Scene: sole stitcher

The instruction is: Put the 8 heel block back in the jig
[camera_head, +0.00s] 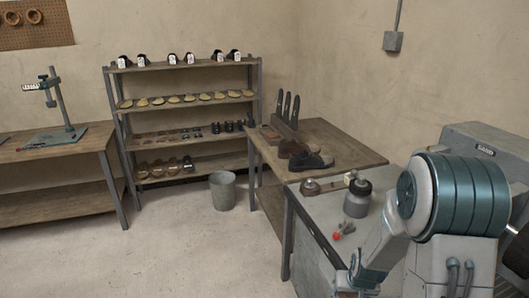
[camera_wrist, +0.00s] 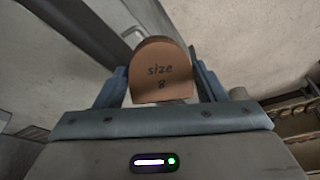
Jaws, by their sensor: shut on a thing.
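In the head view my arm reaches down at the lower right, and neither the fingers nor the block can be made out there. I cannot tell for sure which thing is the jig. A low brown and metal fixture (camera_head: 322,185) lies on the grey bench top and may be it.
A grey pot (camera_head: 357,198) and a small red-tipped item (camera_head: 345,228) are on the grey bench. A dark shoe (camera_head: 311,160) stands on the wooden table (camera_head: 345,140) behind. A shoe rack (camera_head: 184,100), a bin (camera_head: 222,190) and a left bench (camera_head: 50,150) are farther back. The floor between is clear.

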